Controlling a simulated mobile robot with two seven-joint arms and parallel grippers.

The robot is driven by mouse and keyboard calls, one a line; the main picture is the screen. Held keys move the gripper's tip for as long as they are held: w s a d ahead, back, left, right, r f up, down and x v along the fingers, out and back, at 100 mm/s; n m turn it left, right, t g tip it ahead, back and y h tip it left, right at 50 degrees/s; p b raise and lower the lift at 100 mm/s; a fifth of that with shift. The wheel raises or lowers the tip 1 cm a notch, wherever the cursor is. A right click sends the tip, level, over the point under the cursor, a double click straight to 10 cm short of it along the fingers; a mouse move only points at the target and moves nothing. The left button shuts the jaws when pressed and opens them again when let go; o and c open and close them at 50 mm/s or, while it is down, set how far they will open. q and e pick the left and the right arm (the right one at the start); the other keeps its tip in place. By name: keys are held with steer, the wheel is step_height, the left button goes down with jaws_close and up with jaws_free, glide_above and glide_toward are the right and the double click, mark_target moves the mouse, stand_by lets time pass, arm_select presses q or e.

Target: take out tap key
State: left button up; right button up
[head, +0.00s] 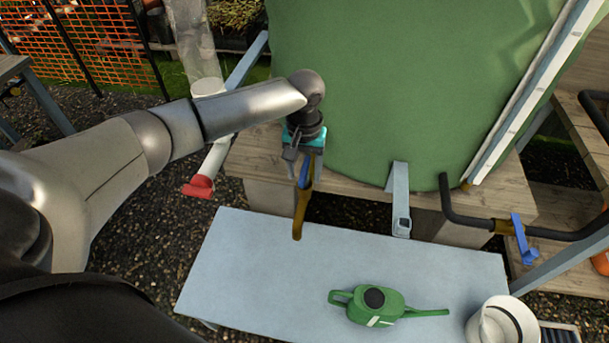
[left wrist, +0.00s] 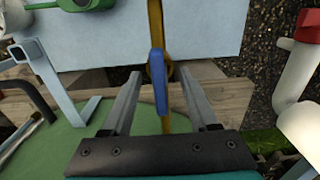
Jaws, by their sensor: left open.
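A blue key (head: 305,171) sits on a brass tap (head: 301,212) at the front of the green tank. In the left wrist view the blue key (left wrist: 160,82) stands between the two fingers, with the brass spout (left wrist: 156,20) beyond it. My left gripper (head: 303,160) is open and reaches down to the key from above. In the left wrist view its fingers (left wrist: 160,76) show a gap on both sides of the key. The key's near end is partly hidden by my gripper in the head view. My right gripper is not in view.
A pale blue table (head: 240,270) stands below the tap, bearing a green watering can (head: 375,306). A white pot (head: 490,325) stands at its right end. A second blue lever (head: 520,240) is on the black pipe at right. A white pipe with red end (head: 199,186) is left of my gripper.

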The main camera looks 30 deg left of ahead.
arm_select(q)
steer(key=shift+c, duration=0.2)
steer(key=c, duration=0.7)
jaws_close()
steer(key=shift+r, duration=0.2)
